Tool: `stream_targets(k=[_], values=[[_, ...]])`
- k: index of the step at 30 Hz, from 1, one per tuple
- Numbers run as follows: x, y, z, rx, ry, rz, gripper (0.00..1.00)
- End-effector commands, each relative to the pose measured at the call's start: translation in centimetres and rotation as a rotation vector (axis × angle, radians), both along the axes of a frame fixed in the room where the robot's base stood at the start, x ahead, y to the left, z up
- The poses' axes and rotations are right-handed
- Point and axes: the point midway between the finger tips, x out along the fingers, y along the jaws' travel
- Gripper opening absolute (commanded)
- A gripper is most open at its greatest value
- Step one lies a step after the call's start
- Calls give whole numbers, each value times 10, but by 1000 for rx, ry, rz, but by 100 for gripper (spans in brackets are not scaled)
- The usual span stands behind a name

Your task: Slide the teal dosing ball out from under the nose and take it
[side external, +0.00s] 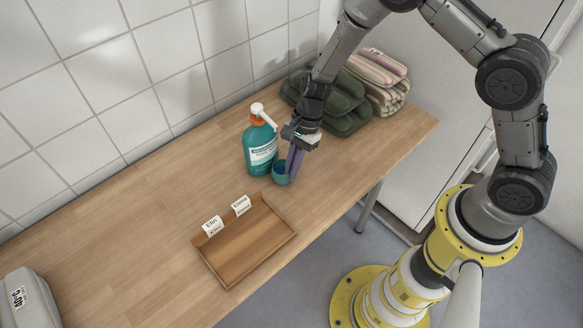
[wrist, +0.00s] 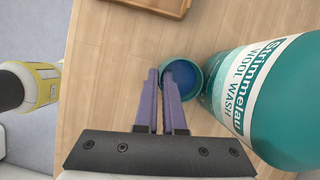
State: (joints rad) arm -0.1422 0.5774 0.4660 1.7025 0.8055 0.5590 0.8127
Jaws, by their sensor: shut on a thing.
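The teal dosing ball (side external: 280,176) is a small open cup with a blue inside, standing on the wooden table close beside the wool wash bottle. In the wrist view the dosing ball (wrist: 188,80) is just left of the bottle (wrist: 268,105). The teal bottle (side external: 260,150) is upright, with an orange collar and a white nose (side external: 265,115) pointing to the right, above the ball's side. My gripper (side external: 291,170) reaches down with purple fingers. In the wrist view its fingertips (wrist: 162,73) are shut on the ball's rim. The ball's underside is hidden.
A wooden tray (side external: 245,257) with two name cards lies in front of the bottle. Folded green towels (side external: 347,105) and striped towels (side external: 383,75) are stacked behind my gripper. A grey case (side external: 28,298) sits at far left. The table between the case and tray is clear.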

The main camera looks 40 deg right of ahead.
Motion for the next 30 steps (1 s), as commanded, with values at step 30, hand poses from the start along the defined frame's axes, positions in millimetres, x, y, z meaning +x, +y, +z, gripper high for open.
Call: stream_targets(k=[30], values=[[-79, 5, 0, 1, 0, 0, 0]])
